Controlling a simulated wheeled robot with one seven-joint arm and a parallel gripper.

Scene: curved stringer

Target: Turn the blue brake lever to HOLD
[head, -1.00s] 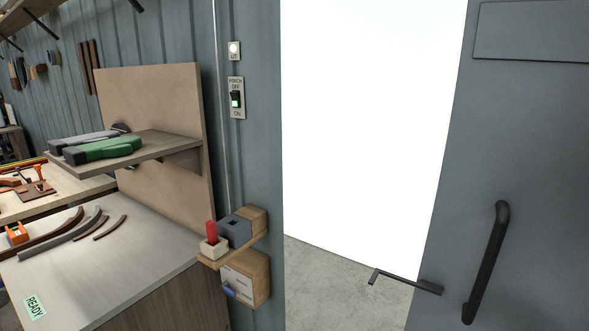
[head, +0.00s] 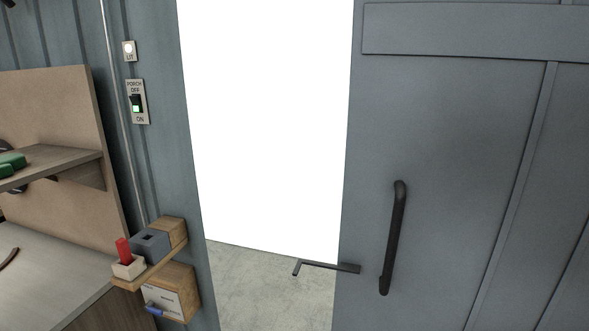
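A small blue lever (head: 154,310) sticks out from the front of a wooden box (head: 178,292) low on the wall, left of the doorway. A pale label plate (head: 165,303) is on the box face behind it. Its print is too small to read, so I cannot tell which marking the lever points at. My gripper is not in view.
Above the box, a wooden shelf (head: 150,271) holds a red-handled item (head: 123,250) and a grey block (head: 150,244). A workbench (head: 50,270) stands left. The grey door (head: 450,150) has a black handle (head: 394,240); a dark bracket (head: 325,266) juts into the bright opening.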

